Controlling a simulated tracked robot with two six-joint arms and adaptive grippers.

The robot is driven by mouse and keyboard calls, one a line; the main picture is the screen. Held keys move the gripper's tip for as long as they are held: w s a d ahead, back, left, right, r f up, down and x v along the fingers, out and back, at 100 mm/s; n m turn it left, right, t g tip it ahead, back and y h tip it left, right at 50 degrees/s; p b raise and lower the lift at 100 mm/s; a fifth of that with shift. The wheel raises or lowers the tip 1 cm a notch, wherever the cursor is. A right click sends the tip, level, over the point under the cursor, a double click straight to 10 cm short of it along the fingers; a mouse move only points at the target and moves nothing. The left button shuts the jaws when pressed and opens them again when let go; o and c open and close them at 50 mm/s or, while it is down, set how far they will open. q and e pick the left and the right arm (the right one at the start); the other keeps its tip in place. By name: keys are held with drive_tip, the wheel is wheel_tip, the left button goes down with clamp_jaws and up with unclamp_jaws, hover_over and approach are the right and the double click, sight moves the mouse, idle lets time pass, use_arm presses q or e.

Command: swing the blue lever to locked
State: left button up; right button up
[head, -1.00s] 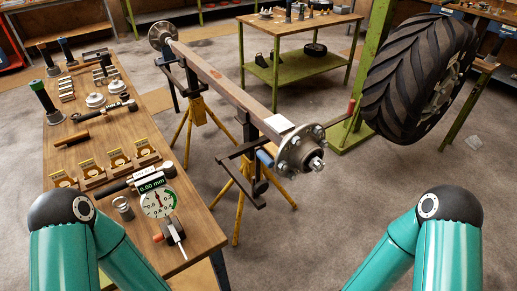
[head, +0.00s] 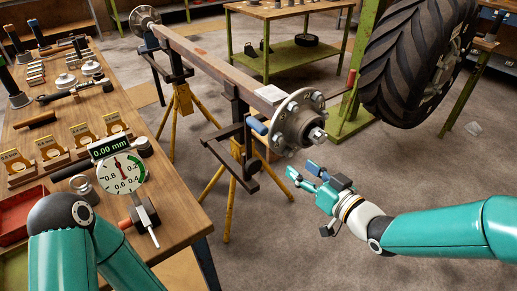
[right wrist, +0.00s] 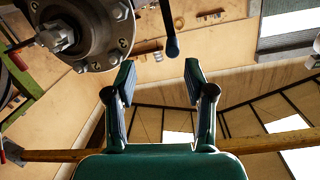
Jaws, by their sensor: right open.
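The blue lever (head: 257,126) sits on the axle stand, just left of the wheel hub (head: 298,124) at the near end of the axle beam (head: 215,70). In the right wrist view a dark blue bar with a rounded end (right wrist: 171,46), apparently the lever, lies beyond the fingertips, and the hub (right wrist: 88,30) is at upper left. My right gripper (head: 300,170) is open and empty, below and slightly right of the hub, apart from the lever. Its two spread fingers also show in the right wrist view (right wrist: 160,75). My left gripper is out of view.
A wooden bench (head: 185,210) on the left holds a dial gauge (head: 123,171) reading 0.00 mm and several parts. A large tyre (head: 415,60) on a green stand is at upper right. Yellow stand legs (head: 212,185) spread below the axle.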

sight(265, 133)
drive_tip(key=shift+n+t+y, duration=0.3)
drive_tip(key=shift+n+y, duration=0.3)
drive_tip(key=shift+y, duration=0.1)
drive_tip(key=r+x, duration=0.1)
drive_tip(key=x, duration=1)
drive_tip(key=r+p+x, duration=0.1)
drive_tip(key=x, duration=0.5)
drive_tip(key=shift+s+a+r, duration=0.2)
drive_tip(key=shift+s+r, duration=0.05)
drive_tip(key=shift+r, duration=0.1)
clamp_jaws()
